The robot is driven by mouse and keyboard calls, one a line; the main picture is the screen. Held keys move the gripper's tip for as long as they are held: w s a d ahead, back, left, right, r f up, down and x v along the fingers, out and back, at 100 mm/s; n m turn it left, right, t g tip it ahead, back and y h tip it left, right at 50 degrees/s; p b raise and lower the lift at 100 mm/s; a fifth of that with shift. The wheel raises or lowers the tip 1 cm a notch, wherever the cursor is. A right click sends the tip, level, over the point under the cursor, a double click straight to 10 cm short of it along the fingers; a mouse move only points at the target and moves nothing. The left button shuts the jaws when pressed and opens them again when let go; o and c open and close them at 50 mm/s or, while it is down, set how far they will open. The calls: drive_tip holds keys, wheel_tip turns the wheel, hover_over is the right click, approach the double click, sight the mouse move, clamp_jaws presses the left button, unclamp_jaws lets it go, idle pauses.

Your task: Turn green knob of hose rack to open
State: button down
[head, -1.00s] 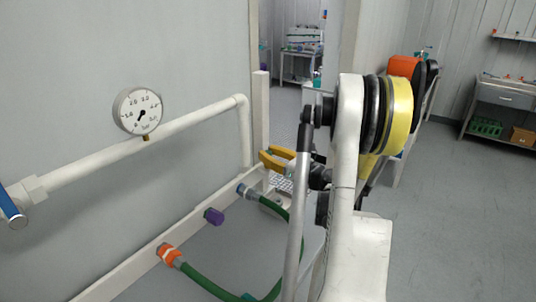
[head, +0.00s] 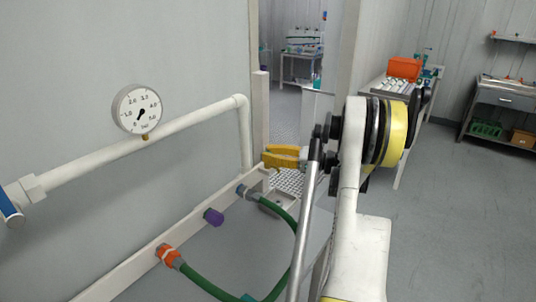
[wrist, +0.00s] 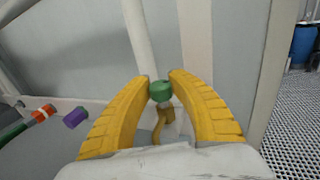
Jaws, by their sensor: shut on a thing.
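The green knob (wrist: 161,91) sits between my yellow fingertips in the wrist view, with a brass-coloured fitting (wrist: 167,113) just below it. My gripper (wrist: 160,79) is shut on the knob, one finger on each side. In the head view my gripper (head: 268,157) is at the far end of the white hose rack (head: 125,275), near the foot of the white pipe; its fingers hide the knob there. The rack carries an orange-collared connector (head: 168,254), a purple cap (head: 214,217) and a green hose (head: 205,287).
A round pressure gauge (head: 137,108) sits on the white pipe (head: 185,121) along the wall. A blue handle (head: 10,205) shows at the left edge. A bench with an orange box (head: 404,68) stands behind my arm. The floor at right is clear.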

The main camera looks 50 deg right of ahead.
drive_tip(key=c, duration=1.2)
unclamp_jaws()
drive_tip(key=shift+o, duration=0.2)
drive_tip(key=v, duration=1.2)
drive_tip(key=shift+s, duration=0.1)
